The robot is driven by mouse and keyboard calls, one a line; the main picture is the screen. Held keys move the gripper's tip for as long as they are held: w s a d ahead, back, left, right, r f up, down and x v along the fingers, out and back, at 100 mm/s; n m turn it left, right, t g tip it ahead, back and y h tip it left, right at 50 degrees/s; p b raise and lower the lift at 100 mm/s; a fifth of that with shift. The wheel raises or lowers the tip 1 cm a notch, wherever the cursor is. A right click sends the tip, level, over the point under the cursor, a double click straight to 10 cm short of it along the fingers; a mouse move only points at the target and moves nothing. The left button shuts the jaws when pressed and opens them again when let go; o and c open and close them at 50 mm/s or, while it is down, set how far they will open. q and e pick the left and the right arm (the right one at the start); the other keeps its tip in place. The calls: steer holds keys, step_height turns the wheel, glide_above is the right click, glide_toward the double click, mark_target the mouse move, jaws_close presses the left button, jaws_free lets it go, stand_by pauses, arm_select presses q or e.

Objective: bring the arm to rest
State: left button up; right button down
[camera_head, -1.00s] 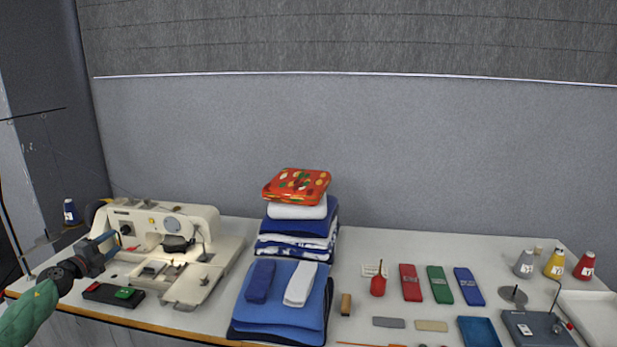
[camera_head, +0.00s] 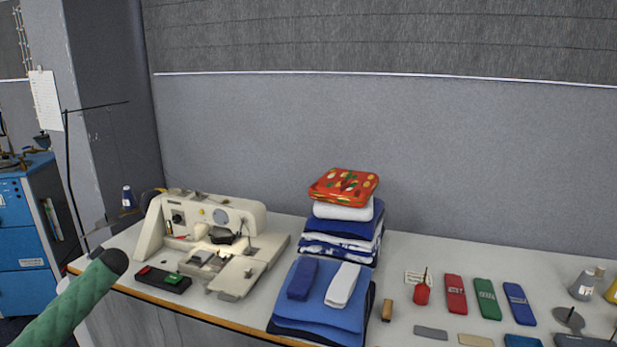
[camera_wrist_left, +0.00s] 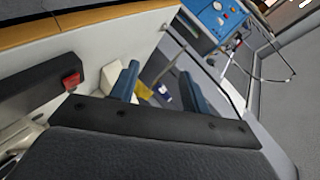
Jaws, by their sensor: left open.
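My left arm, in a green sleeve with a dark end, comes in from the lower left of the head view, in front of the table's left end. Its jaws do not show there. In the left wrist view my left gripper (camera_wrist_left: 160,88) has its two blue fingers apart, with nothing held between them. Beyond them are the table's side and the floor. My right gripper is in neither view.
A blue cabinet (camera_head: 25,235) stands left of the table.

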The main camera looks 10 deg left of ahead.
arm_select(q)
steer(key=s+d+f+m+g+h, duration=0.15)
steer(key=s+d+f, duration=0.35)
steer(key=d+f, duration=0.6)
steer(key=s+d+f+h, duration=0.3)
steer(key=s+d+f, duration=0.3)
steer(key=d+f, duration=0.55)
steer(key=s+d+f+m+g+h, duration=0.15)
steer(key=s+d+f, duration=0.35)
steer(key=d+f, duration=0.6)
steer(key=s+d+f+h, duration=0.2)
steer(key=s+d, duration=0.7)
steer(key=d, duration=0.3)
steer(key=s+d+f+n+g+h, duration=0.1)
steer(key=s+d+f+h, duration=0.1)
steer(key=s+d, duration=0.7)
steer(key=s+d+f+h, duration=0.2)
steer(key=s+d+f, duration=0.2)
steer(key=s+d, duration=0.5)
steer(key=d, duration=0.7)
steer(key=shift+d+g, duration=0.4)
steer(key=shift+w, duration=0.1)
